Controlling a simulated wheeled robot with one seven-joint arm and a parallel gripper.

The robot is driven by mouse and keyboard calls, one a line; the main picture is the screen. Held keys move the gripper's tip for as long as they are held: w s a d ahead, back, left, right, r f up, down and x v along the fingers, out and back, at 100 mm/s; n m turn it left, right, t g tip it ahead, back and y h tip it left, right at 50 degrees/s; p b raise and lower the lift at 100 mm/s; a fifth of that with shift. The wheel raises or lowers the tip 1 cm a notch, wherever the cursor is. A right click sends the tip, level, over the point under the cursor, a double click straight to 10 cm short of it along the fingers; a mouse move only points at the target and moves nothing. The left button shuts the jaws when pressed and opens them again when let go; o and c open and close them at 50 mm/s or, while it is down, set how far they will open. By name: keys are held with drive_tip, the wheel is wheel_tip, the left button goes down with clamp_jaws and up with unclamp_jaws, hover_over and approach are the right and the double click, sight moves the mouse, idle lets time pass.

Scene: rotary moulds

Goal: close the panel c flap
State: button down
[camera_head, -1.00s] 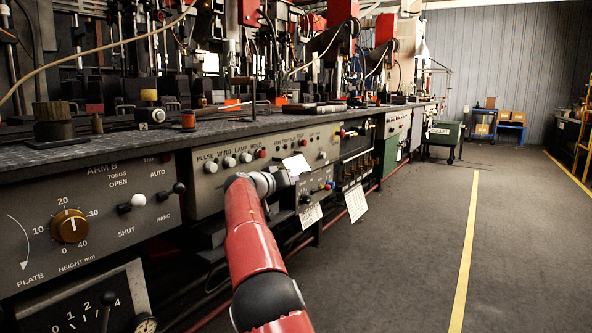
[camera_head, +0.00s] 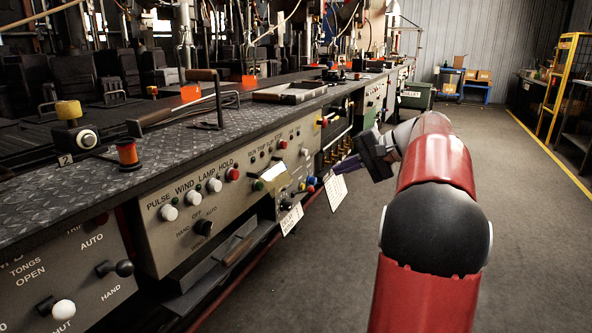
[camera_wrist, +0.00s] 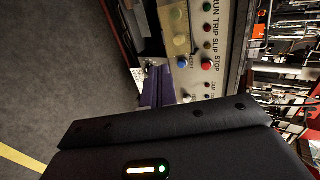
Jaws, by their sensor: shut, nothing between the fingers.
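I cannot read a "panel c" mark. In the wrist view the shut fingers (camera_wrist: 157,83) point towards the lower buttons of a grey panel (camera_wrist: 228,30). Contact there cannot be judged.
The tread-plate bench top (camera_head: 190,130) carries a spool, a handled bar and a tray. Knobs and hanging cards (camera_head: 337,190) stick out along the front. A tray-like ledge (camera_head: 225,255) sits below the panel. The floor (camera_head: 490,180) at right is open.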

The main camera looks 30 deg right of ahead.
approach(280, 178)
wheel_tip(280, 178, down, 5)
drive_tip(key=w+a, duration=0.1)
drive_tip(key=a, duration=0.1)
drive_tip(key=shift+w+a+f+b, duration=0.15)
drive_tip(key=shift+w+a+b, duration=0.15)
drive_tip(key=shift+w+b, duration=0.1)
drive_tip(key=shift+f+b, duration=0.25)
drive_tip(key=shift+b, duration=0.3)
drive_tip(key=shift+w+a+f+t+y+b, duration=0.3)
drive_tip(key=shift+f+t+y+b, duration=0.2)
drive_tip(key=shift+b, duration=1.1)
drive_tip(key=shift+w+a+f+t+y+b, duration=0.25)
drive_tip(key=shift+w+f+t+y+b, duration=0.25)
drive_tip(key=shift+b, duration=1.15)
drive_tip(key=shift+w+a+f+t+y+b, duration=0.3)
drive_tip(key=shift+f+t+b, duration=0.3)
drive_tip(key=shift+b, duration=1)
